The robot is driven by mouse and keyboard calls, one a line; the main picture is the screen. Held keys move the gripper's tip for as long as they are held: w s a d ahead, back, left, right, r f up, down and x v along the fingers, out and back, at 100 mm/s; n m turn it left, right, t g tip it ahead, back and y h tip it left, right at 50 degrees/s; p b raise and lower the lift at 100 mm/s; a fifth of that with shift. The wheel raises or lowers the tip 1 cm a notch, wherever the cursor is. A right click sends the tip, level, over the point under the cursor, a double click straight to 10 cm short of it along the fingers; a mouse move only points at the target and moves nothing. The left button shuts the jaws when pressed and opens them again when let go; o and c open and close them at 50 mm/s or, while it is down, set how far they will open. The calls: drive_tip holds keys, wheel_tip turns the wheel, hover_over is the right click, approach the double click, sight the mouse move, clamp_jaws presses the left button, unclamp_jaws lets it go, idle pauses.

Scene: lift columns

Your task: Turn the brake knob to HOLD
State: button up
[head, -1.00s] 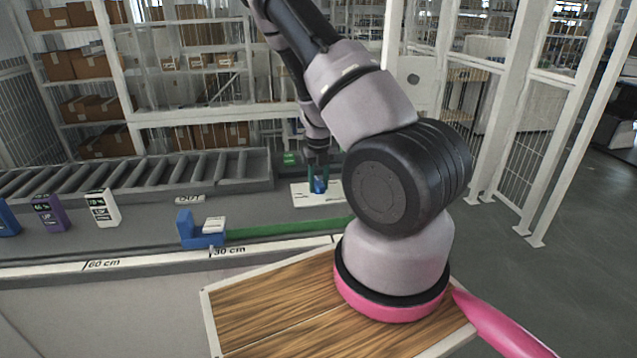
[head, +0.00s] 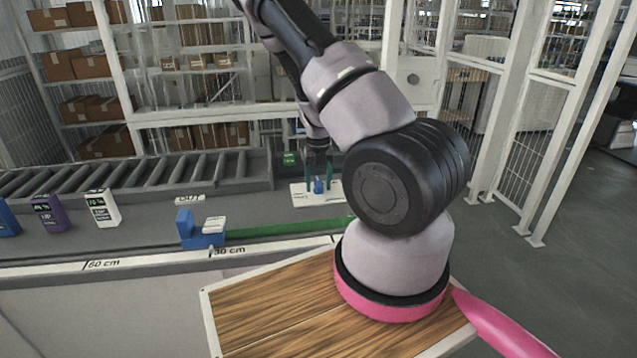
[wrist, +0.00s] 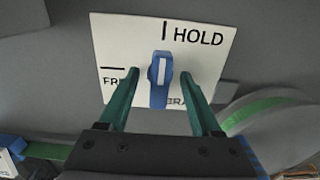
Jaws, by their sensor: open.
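The brake knob (wrist: 158,92) is blue with a white line, on a white plate (wrist: 112,38). In the wrist view its white line stands upright and lines up closely with the tick beside HOLD. Another tick with partly hidden letters, "FR", is at the plate's left; the lettering below is also partly covered. My gripper (wrist: 160,76) is open, with one green finger on each side of the knob and visible gaps to it. In the head view my gripper (head: 319,178) is over the plate, its fingers either side of the knob (head: 319,187).
A blue block-like fixture (head: 200,236) stands at the left end of a green strip (head: 285,228) in front of the plate. A roller conveyor (head: 140,178) lies behind left. Several labelled boxes, one purple (head: 50,214), stand at left.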

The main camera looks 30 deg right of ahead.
sight(318, 181)
drive_tip(key=shift+r, duration=4.45)
drive_tip(key=shift+r, duration=0.1)
drive_tip(key=s+a+r+n+t+y, duration=0.1)
drive_tip(key=s+a+r+n+y, duration=0.15)
drive_tip(key=a+r+n, duration=0.45)
drive_tip(key=s+a+r+n+t+y, duration=0.2)
drive_tip(key=s+a+r+n, duration=0.15)
drive_tip(key=r+n, duration=0.8)
drive_tip(key=s+a+r+n+t+h, duration=0.2)
drive_tip(key=s+a+r+n+t, duration=0.1)
drive_tip(key=s+r+n, duration=1.1)
drive_tip(key=n+t, duration=0.1)
drive_tip(key=n, duration=0.1)
drive_tip(key=shift+s+r+n, duration=0.35)
drive_tip(key=shift+r, duration=0.05)
